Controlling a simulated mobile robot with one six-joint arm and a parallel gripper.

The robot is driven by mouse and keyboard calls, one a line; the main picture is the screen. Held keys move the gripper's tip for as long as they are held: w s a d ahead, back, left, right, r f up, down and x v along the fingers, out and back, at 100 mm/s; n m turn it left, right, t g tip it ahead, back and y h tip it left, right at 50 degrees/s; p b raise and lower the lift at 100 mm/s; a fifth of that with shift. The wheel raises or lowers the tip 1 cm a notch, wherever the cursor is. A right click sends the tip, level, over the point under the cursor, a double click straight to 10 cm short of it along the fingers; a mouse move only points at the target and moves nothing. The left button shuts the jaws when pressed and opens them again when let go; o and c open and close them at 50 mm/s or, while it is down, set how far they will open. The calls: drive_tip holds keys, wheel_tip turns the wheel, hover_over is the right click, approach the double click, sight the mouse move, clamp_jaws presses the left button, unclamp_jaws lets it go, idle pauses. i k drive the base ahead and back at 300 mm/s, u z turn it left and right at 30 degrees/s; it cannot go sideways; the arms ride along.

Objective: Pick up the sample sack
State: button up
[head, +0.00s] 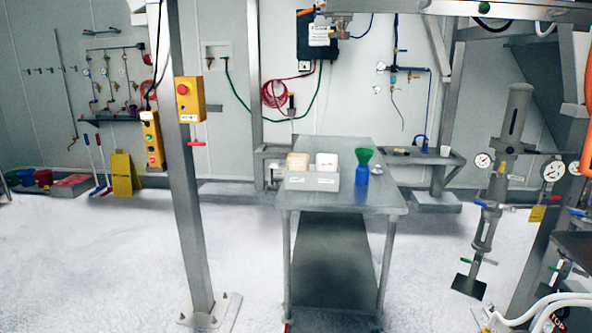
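A metal table (395,203) stands in the middle of the head view. A grey tray or bin (312,181) with small labels sits on its left part. In it are a beige, sack-like item (298,160) on the left and a white one (327,161) on the right. Both are small in the picture, and I cannot tell which is the sample sack. A green funnel (364,155) shows at the top of a blue container (361,176), to the right of the tray. My gripper is not in view.
A steel post (187,220) with a yellow emergency-stop box (190,99) rises left of the table. A grey cylinder assembly with gauges (497,185) hangs at the right. White hoses (545,303) lie at the lower right. The pale floor (95,265) at the left is clear.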

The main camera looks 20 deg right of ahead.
sight(295, 161)
drive_tip(key=u, duration=0.4)
drive_tip(key=i, duration=1.3)
drive_tip(key=u, duration=0.4)
